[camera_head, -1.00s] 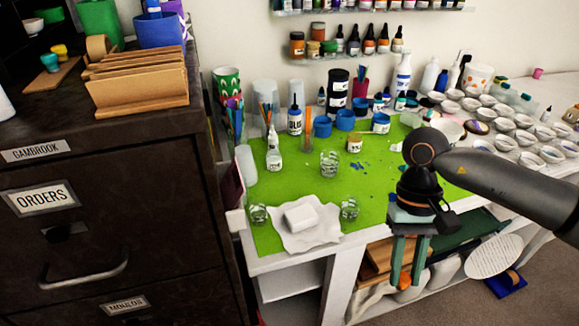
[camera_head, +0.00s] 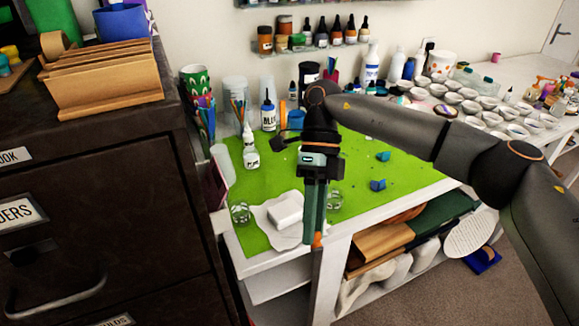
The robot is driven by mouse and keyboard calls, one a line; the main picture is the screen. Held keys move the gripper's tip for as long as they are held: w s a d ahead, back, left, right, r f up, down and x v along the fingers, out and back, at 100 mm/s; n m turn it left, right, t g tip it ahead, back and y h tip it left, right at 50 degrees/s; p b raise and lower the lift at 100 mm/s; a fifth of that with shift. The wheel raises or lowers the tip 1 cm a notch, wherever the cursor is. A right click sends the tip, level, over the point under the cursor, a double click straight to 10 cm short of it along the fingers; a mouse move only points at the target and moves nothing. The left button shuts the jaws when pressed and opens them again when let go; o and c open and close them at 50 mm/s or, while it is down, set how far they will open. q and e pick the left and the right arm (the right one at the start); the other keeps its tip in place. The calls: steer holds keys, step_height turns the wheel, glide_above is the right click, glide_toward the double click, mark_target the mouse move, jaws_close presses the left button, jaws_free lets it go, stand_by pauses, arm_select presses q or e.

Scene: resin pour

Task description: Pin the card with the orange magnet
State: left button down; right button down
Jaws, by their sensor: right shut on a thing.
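My right gripper (camera_head: 315,238) reaches in from the right and points down in front of the worktable's front edge. It is shut on a small orange thing, which looks like the orange magnet (camera_head: 317,241), at its fingertips. Most of the magnet is hidden by the fingers. I cannot make out which thing is the card. A dark pink panel (camera_head: 213,187) shows beside the cabinet, to the left of the gripper. My left gripper is not in view.
A dark filing cabinet (camera_head: 100,190) stands at the left. The white worktable has a green mat (camera_head: 405,175) with a white block (camera_head: 286,210), glass cups and bottles. White bowls (camera_head: 470,108) fill the back right. Shelves under the table hold boards.

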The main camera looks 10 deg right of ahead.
steer(key=w+a+r+m+t+y, duration=0.1)
steer(key=w+a+r+m+y, duration=0.2)
steer(key=m+y, duration=0.75)
steer(key=m+t+y+b, duration=0.3)
steer(key=m+t, duration=0.3)
steer(key=m, duration=0.2)
glide_toward(223, 188)
steer(key=shift+h, duration=0.25)
steer(key=shift+w+a+f, duration=0.25)
steer(key=shift+a, duration=0.4)
steer(key=shift+w+a+f, duration=0.25)
steer(key=shift+a+f, duration=0.05)
steer(key=shift+a, duration=0.4)
steer(key=shift+w+a+f, duration=0.25)
steer(key=shift+a, duration=0.4)
steer(key=shift+s+a+p, duration=0.3)
steer(key=shift+a+p, duration=0.35)
steer(key=shift+a, duration=0.3)
steer(key=shift+s+a+p, duration=0.3)
steer(key=shift+a+p, duration=0.3)
steer(key=shift+a, duration=0.3)
steer(key=c, duration=0.7)
jaws_free()
steer(key=shift+f, duration=0.1)
steer(key=shift+o, duration=0.7)
steer(key=shift+f, duration=0.1)
steer(key=shift+s, duration=0.1)
